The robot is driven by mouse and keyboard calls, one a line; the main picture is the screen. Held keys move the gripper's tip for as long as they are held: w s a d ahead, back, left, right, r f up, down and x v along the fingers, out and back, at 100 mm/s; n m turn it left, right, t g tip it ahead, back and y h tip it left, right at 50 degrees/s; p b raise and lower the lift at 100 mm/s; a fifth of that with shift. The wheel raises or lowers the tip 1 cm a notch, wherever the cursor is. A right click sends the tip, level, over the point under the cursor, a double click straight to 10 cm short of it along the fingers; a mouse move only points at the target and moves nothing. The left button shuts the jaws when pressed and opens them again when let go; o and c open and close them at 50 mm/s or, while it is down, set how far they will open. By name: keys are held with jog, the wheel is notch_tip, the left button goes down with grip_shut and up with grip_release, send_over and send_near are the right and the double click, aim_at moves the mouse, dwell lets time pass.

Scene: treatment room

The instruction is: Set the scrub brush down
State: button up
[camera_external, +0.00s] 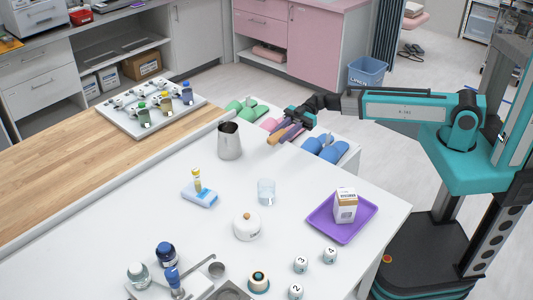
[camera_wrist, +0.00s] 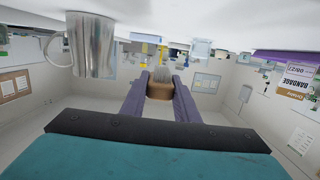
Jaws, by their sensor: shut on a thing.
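The scrub brush (camera_external: 273,139) has a tan wooden body and shows in the external view at the tips of my gripper (camera_external: 283,136). In the wrist view its tan body (camera_wrist: 160,91) and grey bristles lie between the purple fingers of my gripper (camera_wrist: 160,93), which are shut on it. In the external view my gripper is by the white table's (camera_external: 330,165) far edge, to the right of a metal jug (camera_external: 230,141). The brush appears raised; its exact height above the table is hard to tell.
The metal jug also shows large in the wrist view (camera_wrist: 91,44). Rolled towels (camera_external: 326,147) lie in an organiser beyond the far edge. A glass (camera_external: 266,192), a white lidded pot (camera_external: 247,226) and a purple tray (camera_external: 341,230) with a box stand nearer. Bare tabletop lies between them.

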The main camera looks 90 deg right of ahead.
aim_at(280, 155)
jog(key=shift+f, duration=1.5)
jog(key=shift+f, duration=0.1)
jog(key=shift+f+p, duration=0.4)
jog(key=shift+f, duration=1.5)
jog(key=shift+f, duration=0.1)
jog(key=o, duration=1)
jog(key=shift+b+v, duration=1.25)
jog(key=shift+v, duration=4.75)
